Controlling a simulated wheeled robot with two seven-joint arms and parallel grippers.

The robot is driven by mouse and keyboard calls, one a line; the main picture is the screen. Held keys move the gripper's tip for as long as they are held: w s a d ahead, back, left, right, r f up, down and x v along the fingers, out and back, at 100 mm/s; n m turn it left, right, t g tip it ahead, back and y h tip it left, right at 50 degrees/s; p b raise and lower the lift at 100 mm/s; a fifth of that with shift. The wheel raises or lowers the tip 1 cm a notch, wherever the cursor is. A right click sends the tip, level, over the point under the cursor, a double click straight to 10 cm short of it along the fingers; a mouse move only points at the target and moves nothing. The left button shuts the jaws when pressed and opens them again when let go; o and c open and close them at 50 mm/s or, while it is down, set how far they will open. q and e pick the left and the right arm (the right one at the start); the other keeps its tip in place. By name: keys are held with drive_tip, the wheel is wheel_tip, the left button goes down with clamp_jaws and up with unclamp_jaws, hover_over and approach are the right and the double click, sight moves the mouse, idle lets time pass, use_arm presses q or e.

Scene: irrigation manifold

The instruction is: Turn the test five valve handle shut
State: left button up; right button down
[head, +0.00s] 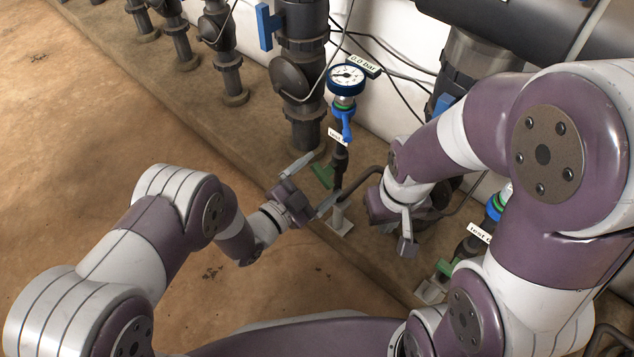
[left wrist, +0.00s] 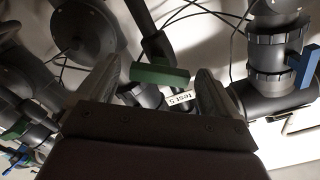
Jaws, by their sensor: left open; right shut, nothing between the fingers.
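The green valve handle (head: 322,175) sits low on the dark test riser, under a white label (head: 338,137). In the left wrist view the green handle (left wrist: 160,75) lies crosswise between my fingertips, beside the label reading "test 5" (left wrist: 181,99). My left gripper (head: 313,186) is open, with one finger on each side of the handle; I cannot tell whether either touches it. A blue handle (head: 346,122) hangs higher on the same riser, below the round gauge (head: 346,78). My right gripper (head: 407,246) is shut and empty, to the right of the riser's base.
A thick dark pipe (head: 304,125) with a blue handle (head: 266,27) stands just left of the riser. A second test riser with a green handle (head: 445,267) is at lower right, partly behind my right arm. Thin cables hang behind. Brown floor (head: 90,150) is clear at left.

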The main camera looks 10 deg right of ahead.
use_arm(q)
drive_tip(key=c, duration=1.1)
drive_tip(key=shift+o, duration=0.3)
drive_tip(key=n+p, duration=0.2)
drive_tip(key=n, duration=0.1)
drive_tip(key=shift+r, duration=0.1)
drive_tip(key=shift+n+p, duration=1.05)
drive_tip(key=shift+n, duration=0.85)
drive_tip(key=o, duration=1)
drive_tip(key=shift+o, duration=0.2)
